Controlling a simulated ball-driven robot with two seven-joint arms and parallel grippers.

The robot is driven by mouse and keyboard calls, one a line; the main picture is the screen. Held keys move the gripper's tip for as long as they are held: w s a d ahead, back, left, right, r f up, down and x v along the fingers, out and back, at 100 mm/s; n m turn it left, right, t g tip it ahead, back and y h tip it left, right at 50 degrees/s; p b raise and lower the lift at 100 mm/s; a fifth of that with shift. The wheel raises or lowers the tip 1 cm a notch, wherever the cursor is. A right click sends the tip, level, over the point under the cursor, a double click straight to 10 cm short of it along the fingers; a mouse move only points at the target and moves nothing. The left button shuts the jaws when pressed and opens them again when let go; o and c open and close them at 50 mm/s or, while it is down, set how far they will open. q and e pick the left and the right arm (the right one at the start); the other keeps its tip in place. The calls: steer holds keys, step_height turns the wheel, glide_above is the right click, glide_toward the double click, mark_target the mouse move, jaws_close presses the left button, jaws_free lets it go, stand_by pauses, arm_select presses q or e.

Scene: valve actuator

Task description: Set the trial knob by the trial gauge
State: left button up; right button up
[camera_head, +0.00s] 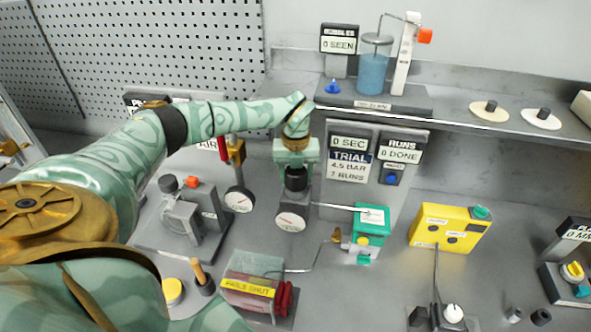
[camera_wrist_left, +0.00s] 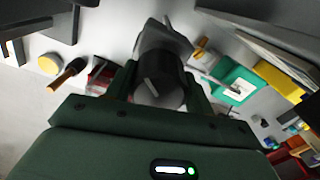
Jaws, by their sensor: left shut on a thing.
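My left gripper (camera_head: 296,178) points down over a black knob (camera_head: 296,184) and is shut on it. In the left wrist view the knob (camera_wrist_left: 158,84) sits between the two dark fingers, with a pale line across its face. Right below the knob is a round white gauge (camera_head: 291,222) with a needle; its reading is too small to tell. A sign (camera_head: 349,158) behind reads "0 SEC", "TRIAL", "4.5 BAR", "7 RUNS". My right gripper is not in view.
A second gauge (camera_head: 239,200) stands close to the left. To the right are a green box (camera_head: 371,225) and a yellow box (camera_head: 449,228). A "0 DONE" sign (camera_head: 400,146) has a blue button (camera_head: 391,178) below it. A shelf (camera_head: 465,121) runs behind, with a blue beaker (camera_head: 372,73).

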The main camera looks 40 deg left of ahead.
arm_select(q)
steer(key=m+p, duration=0.1)
steer(key=m, duration=0.1)
steer(key=m+p, duration=0.2)
steer(key=m, duration=0.1)
steer(key=shift+w+r+m, duration=0.1)
steer(key=shift+r+m, duration=0.1)
steer(key=shift+m, duration=0.1)
steer(key=m+p, duration=0.1)
steer(key=m, duration=0.3)
steer(key=shift+d, duration=0.1)
steer(key=shift+f+m+p, duration=0.1)
steer(key=shift+m+p, duration=0.35)
steer(key=shift+m, duration=0.65)
steer(key=o, duration=1)
step_height(320, 180, up, 16)
steer(key=shift+r+b, duration=0.15)
steer(key=shift+b, duration=0.55)
